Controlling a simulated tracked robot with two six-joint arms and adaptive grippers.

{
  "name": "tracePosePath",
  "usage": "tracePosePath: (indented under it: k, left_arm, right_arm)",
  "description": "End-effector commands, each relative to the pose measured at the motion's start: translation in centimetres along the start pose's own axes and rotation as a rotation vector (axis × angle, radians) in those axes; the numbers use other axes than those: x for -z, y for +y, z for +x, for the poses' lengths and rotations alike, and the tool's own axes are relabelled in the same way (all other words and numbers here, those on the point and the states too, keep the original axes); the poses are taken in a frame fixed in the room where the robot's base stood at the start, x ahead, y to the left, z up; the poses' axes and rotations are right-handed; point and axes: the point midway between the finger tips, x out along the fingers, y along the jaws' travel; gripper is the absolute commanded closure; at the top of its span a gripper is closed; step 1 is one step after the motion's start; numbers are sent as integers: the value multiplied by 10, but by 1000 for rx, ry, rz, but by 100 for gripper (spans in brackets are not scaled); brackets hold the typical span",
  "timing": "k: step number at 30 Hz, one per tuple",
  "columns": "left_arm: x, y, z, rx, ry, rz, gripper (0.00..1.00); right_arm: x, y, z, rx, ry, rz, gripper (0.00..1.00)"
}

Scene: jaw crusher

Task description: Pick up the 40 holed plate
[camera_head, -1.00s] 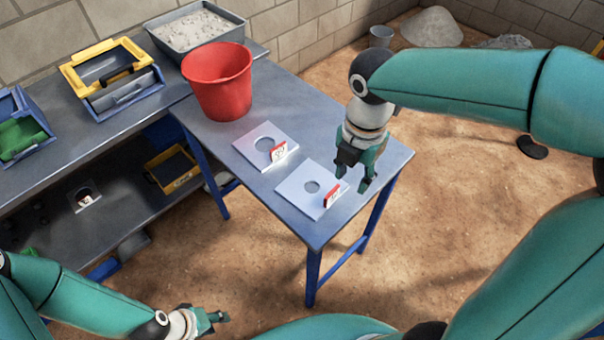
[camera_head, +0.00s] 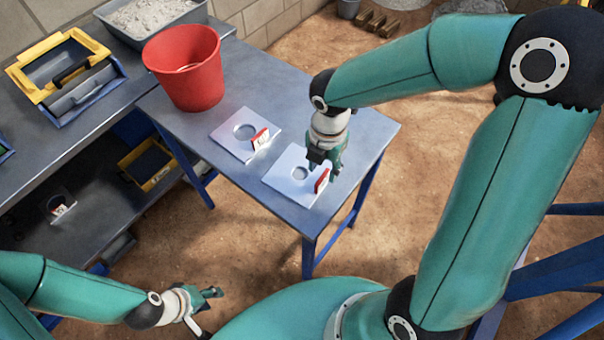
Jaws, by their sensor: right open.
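Two pale square plates with round holes lie on the blue-grey table (camera_head: 352,140), each with a red-edged white tag. The nearer plate (camera_head: 283,172) has the smaller hole; its tag is turned edge-on and I cannot read it. The farther plate (camera_head: 230,137) has a larger hole, and its tag number is too small to read surely. My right gripper (camera_head: 324,170) is open and empty, pointing down over the right part of the nearer plate, close to its tag. I cannot tell whether it touches. My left gripper (camera_head: 214,294) is low at the front left, away from the table.
A red bucket (camera_head: 188,75) stands behind the plates at the table's back left. A grey tray of gravel (camera_head: 150,18) and a yellow-blue toolbox (camera_head: 70,75) are on the left bench. Another tagged holed plate (camera_head: 58,204) lies on its lower shelf. The table's right end is clear.

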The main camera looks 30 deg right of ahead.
Motion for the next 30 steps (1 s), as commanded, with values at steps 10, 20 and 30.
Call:
tracePosePath:
  k: [10,20,30]
  left_arm:
    - [0,0,-1,0,0,0,60]
    - [0,0,1,0,0,0,60]
    - [0,0,1,0,0,0,60]
  right_arm:
    - [-3,1,29,4,3,-1,58]
    - [-5,3,60,-2,0,-2,58]
    - [-5,3,59,-2,0,-2,87]
